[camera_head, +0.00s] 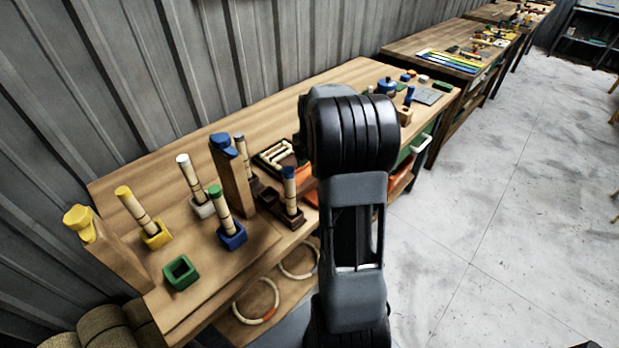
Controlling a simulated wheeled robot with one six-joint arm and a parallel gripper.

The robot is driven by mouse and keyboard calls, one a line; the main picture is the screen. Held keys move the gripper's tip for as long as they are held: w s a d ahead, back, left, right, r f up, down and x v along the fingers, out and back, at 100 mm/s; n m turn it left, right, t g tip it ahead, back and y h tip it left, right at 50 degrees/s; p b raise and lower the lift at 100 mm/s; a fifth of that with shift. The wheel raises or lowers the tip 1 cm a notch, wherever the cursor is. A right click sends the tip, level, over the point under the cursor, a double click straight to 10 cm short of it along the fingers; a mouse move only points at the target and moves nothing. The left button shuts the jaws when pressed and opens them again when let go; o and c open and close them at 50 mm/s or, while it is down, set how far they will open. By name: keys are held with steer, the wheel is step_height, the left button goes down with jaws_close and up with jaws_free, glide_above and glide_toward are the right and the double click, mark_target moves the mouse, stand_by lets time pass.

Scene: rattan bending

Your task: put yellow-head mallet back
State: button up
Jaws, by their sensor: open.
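A rattan-coloured stick with a yellow head (125,193), which looks like the yellow-head mallet, stands slightly tilted in a yellow square holder (157,236) at the left of the workbench. To its right, a white-headed stick (184,160) stands in a pale holder, and a green-headed stick (216,193) stands in a blue holder (232,237). An empty green square holder (180,273) sits at the bench's near left. My arm rises in the middle of the picture, right of these holders. My gripper is not visible.
Wooden posts with a yellow top (80,220) and a blue top (221,141) stand on the bench (140,178). A blue-headed stick (289,173) stands in a dark holder beside my arm. Rings (256,320) lie on the lower shelf. The floor (480,215) at right is clear.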

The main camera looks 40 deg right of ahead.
mark_target(311, 181)
steer(key=shift+d+r, duration=0.1)
steer(key=shift+r, duration=1.75)
